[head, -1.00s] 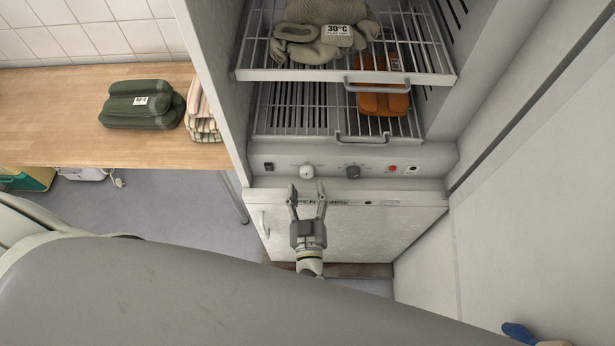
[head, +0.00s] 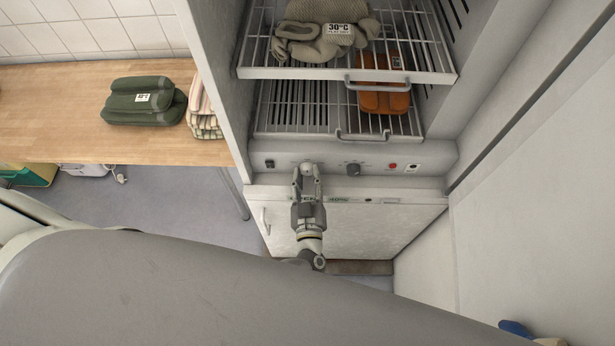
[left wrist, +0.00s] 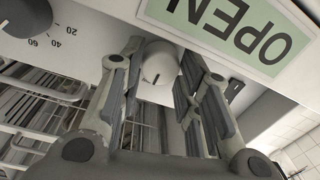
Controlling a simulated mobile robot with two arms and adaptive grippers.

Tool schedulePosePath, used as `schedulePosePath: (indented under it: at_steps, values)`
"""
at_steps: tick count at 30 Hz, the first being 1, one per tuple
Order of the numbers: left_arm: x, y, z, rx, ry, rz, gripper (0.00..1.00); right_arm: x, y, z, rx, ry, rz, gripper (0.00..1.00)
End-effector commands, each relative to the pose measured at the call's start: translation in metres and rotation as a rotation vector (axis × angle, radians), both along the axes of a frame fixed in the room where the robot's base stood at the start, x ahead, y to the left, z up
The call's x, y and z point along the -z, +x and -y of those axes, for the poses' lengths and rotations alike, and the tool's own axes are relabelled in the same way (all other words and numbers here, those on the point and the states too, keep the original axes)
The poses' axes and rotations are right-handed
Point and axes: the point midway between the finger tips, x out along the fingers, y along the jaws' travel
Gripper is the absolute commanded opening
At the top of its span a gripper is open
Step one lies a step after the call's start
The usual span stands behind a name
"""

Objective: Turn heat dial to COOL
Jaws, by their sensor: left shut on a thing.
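The white dial (head: 307,168) sits on the control panel of the drying cabinet, left of a dark dial (head: 353,169). My left gripper (head: 306,172) reaches up from below and is shut on the white dial. In the left wrist view the white dial (left wrist: 160,62) sits between the two fingers of the left gripper (left wrist: 158,75), with a dark pointer mark on its face. I cannot read any heat labels around it; the fingers hide part of the panel. The dark dial (left wrist: 25,15) shows there too, beside a 20-40-60 scale. My right gripper is not in view.
Wire racks (head: 290,112) above the panel hold a knitted garment (head: 310,42) and orange items (head: 384,98). A black switch (head: 269,164) and a red light (head: 393,166) flank the dials. A green OPEN label (left wrist: 228,25) is close to the fingers. A wooden counter (head: 50,120) stands left.

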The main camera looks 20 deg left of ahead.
Motion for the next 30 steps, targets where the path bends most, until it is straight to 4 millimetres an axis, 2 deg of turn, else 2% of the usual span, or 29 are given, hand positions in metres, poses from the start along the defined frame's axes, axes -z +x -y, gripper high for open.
schedulePosePath:
  at_steps: [8, 14, 30]
  values:
    - [0.001, 0.0, 0.0, -0.001, -0.039, 0.01, 0.07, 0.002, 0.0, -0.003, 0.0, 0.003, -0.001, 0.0]
    - [0.002, -0.001, 0.0, -0.002, -0.143, 0.039, 0.07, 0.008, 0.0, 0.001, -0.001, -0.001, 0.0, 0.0]
    - [0.002, -0.001, -0.002, -0.003, -0.616, 0.177, 0.07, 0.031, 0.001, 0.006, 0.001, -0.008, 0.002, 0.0]
